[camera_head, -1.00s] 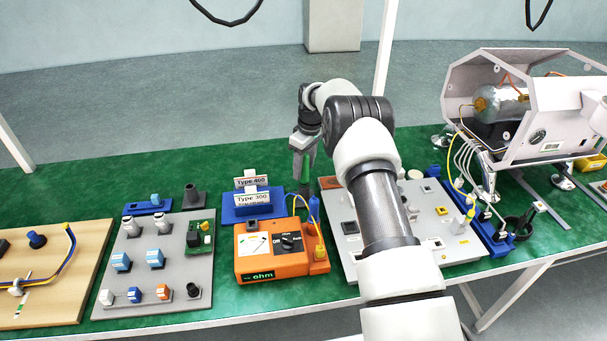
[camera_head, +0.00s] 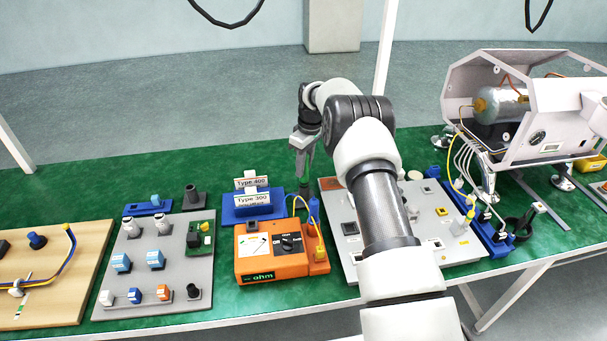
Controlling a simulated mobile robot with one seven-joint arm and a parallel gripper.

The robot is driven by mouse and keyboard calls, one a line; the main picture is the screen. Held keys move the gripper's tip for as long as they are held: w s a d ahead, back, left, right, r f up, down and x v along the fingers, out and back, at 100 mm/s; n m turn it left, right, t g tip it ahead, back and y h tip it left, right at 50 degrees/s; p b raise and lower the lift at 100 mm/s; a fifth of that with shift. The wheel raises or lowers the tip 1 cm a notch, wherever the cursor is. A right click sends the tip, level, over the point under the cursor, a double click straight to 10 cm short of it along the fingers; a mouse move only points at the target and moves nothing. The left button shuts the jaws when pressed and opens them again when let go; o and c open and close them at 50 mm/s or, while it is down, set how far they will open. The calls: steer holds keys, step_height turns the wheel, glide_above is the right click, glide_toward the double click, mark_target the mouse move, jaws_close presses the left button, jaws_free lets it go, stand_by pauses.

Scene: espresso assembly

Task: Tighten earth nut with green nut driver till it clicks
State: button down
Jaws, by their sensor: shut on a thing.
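My gripper (camera_head: 303,165) points down behind the orange ohm meter, to the right of the blue stand with the type cards. It is shut on a slim dark-green thing, apparently the green nut driver (camera_head: 304,186), mostly hidden by the fingers. The lower end of this thing is close to the green table, behind the meter; I cannot tell whether it touches anything. The espresso machine (camera_head: 520,115) stands open at the right, well away from my gripper, with its boiler and wires showing. The earth nut cannot be made out.
The orange ohm meter (camera_head: 265,252) and blue card stand (camera_head: 235,212) are close to my gripper. A grey board (camera_head: 330,192) with parts lies under my arm. Another grey board (camera_head: 135,285) and a wooden board (camera_head: 75,300) lie left. Green table is free behind them.

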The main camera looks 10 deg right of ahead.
steer(key=shift+r, duration=0.8)
stand_by(0.5)
steer(key=shift+r+p, duration=1.9)
steer(key=shift+r, duration=1.55)
steer(key=shift+r+p, duration=0.95)
steer(key=shift+r, duration=0.55)
steer(key=c, duration=2)
jaws_free()
steer(key=shift+c, duration=0.2)
jaws_close()
